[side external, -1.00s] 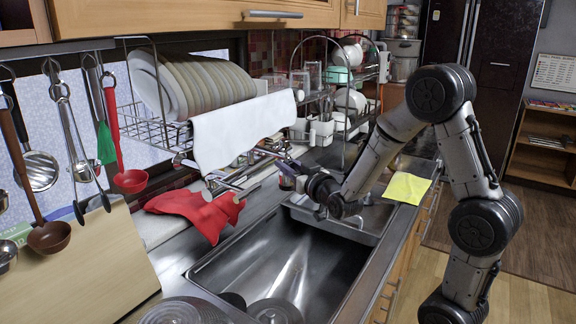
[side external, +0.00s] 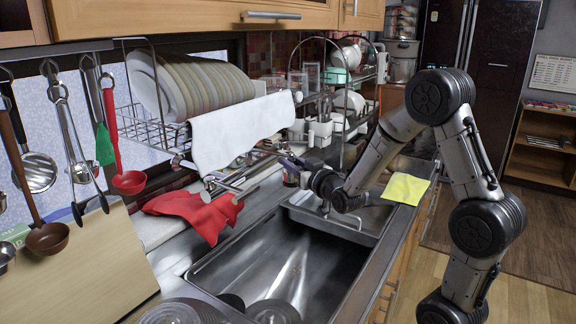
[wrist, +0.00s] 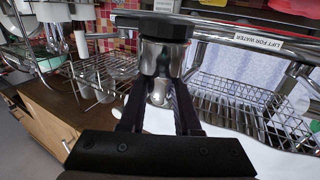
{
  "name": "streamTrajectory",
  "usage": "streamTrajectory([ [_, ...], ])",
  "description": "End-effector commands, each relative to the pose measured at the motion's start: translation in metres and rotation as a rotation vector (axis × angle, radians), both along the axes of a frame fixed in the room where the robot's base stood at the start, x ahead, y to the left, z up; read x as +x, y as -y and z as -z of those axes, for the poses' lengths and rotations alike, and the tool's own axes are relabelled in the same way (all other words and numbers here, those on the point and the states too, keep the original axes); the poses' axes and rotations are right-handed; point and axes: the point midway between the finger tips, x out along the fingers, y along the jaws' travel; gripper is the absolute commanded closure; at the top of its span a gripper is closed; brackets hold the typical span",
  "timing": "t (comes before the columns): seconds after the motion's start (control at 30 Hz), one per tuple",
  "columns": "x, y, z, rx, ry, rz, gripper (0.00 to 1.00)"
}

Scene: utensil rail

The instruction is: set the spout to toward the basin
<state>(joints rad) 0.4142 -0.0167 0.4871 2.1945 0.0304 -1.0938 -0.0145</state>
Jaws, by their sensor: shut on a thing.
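The chrome spout (wrist: 160,62) fills the middle of the wrist view, with a black collar at its top. My gripper (wrist: 158,108) has its two dark fingers on either side of the spout's end and is shut on it. In the side view my gripper (side external: 287,163) is at the far end of the tap's chrome pipes, above the counter behind the sink; the arm partly hides the contact. The steel basin (side external: 300,258) lies in front of the tap, toward the camera. The spout's exact heading is hard to tell.
A red cloth (side external: 196,212) lies on the counter left of the basin. A dish rack with plates and a white towel (side external: 240,130) hangs close above the tap. A yellow cloth (side external: 405,188) lies on the right edge. A lever label (wrist: 258,43) reads "LIFT FOR WATER".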

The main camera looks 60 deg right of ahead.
Motion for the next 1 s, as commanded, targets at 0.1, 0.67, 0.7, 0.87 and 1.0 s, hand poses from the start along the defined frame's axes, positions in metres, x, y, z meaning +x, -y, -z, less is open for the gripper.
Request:
streamTrajectory([
  [0.1,0.001,0.015,0.000,0.000,0.002,0.012,1.00],
  [0.67,0.014,0.044,0.000,0.000,0.001,0.007,1.00],
  [0.7,0.014,0.045,0.000,0.000,0.001,0.007,1.00],
  [0.87,0.015,0.045,0.000,0.000,0.001,0.006,1.00],
  [1.0,0.015,0.045,-0.001,0.000,0.001,0.006,1.00],
])
